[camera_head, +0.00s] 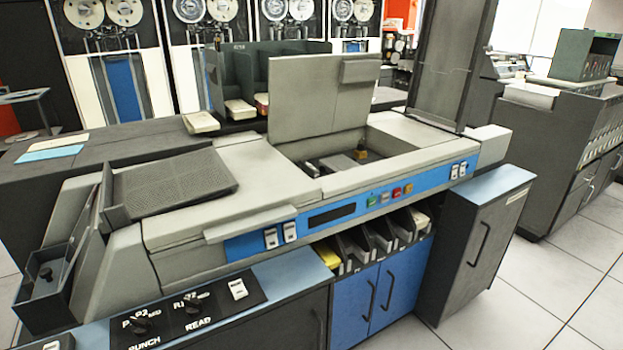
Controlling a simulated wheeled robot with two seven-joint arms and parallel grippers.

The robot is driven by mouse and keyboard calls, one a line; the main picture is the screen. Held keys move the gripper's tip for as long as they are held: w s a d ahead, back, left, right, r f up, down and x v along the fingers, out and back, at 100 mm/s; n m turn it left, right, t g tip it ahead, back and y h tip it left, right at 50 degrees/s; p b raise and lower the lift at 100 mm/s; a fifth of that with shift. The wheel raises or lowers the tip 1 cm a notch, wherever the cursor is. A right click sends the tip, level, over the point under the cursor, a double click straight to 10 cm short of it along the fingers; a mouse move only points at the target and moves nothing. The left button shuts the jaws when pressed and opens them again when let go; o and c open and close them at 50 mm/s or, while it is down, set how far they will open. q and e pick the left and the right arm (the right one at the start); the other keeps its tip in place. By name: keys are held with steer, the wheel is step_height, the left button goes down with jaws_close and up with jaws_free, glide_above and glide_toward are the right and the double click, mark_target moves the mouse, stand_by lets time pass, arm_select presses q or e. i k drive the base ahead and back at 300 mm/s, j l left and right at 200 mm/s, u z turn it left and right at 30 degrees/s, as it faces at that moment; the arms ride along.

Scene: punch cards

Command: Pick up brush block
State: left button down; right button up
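A grey card machine (222,161) with a blue front panel fills the middle of the view. Its cover (305,98) stands raised, and the recess below is open. Inside the recess lies a flat grey block (338,163), with a small brown-yellow piece (361,154) at its right end. These are small in the picture, and I cannot tell for certain which of them is the brush block. The recess walls hide part of the inside. Neither of my grippers is in view.
A tall dark panel (449,62) rises at the machine's right. A sloped dark tray (172,184) is on its left. Card stacks (201,122) lie behind. Slots with a yellow item (327,256) sit below the front panel. Floor (560,260) is clear at right.

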mark_target(310, 170)
steer(key=i+l+u, duration=0.25)
steer(key=l+u, duration=0.2)
steer(key=l, duration=0.3)
steer(key=i+l+u, duration=0.1)
steer(key=l+u, duration=0.3)
steer(key=l, duration=0.35)
steer(key=l+u, duration=0.45)
steer(key=l, duration=0.4)
steer(key=k+l+u, duration=0.15)
steer(key=l+u, duration=0.25)
steer(key=l, duration=0.4)
